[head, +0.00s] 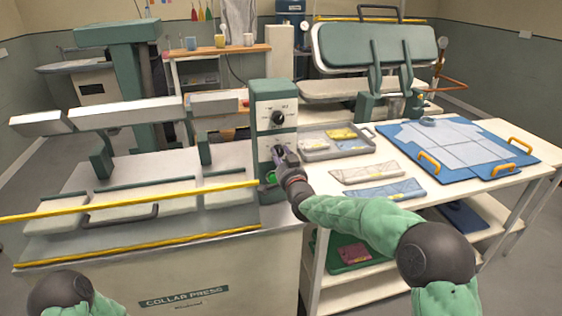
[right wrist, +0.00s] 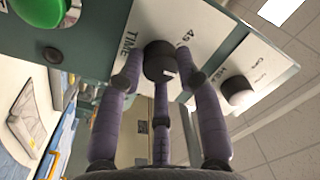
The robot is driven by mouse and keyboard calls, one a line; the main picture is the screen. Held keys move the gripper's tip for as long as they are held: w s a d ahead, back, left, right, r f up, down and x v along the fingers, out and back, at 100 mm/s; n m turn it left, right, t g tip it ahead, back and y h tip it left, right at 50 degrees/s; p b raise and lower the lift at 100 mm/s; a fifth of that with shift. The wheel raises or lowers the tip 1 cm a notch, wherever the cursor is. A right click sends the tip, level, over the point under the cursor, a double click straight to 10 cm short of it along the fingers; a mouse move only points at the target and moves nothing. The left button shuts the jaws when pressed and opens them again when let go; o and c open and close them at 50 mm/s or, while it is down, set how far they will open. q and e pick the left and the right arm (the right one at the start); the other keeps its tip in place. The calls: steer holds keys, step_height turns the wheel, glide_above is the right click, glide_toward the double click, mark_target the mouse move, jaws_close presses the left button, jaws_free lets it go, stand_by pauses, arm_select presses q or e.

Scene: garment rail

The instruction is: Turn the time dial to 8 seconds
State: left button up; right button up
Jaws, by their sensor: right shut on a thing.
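The time dial (right wrist: 160,55) is a dark round knob on a white panel in the right wrist view, with the word TIME beside it. A small white mark shows on its rim; I cannot tell which number it points to. My right gripper (right wrist: 161,82) has its slim purple-grey fingers closed around the dial. In the head view my right gripper (head: 282,158) is at the lower part of the control box (head: 273,95) and mostly hides the dial. My left gripper is out of view; only part of my left arm shows at the bottom left.
A second dark knob (head: 278,118) sits above the time dial. A green button (right wrist: 40,8) is below it, close to my gripper. The collar press (head: 170,265) with yellow bars is left. A white table (head: 480,180) with trays and folded cloth is right.

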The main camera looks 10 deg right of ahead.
steer(key=shift+d+r, duration=0.1)
steer(key=shift+r, duration=0.3)
steer(key=o, duration=1.2)
steer(key=shift+c, duration=0.2)
steer(key=shift+f, duration=0.15)
steer(key=shift+f, duration=0.1)
steer(key=shift+s+f, duration=0.1)
steer(key=shift+s, duration=0.35)
steer(key=s, duration=1.1)
steer(key=shift+d+f, duration=0.25)
steer(key=shift+d, duration=0.1)
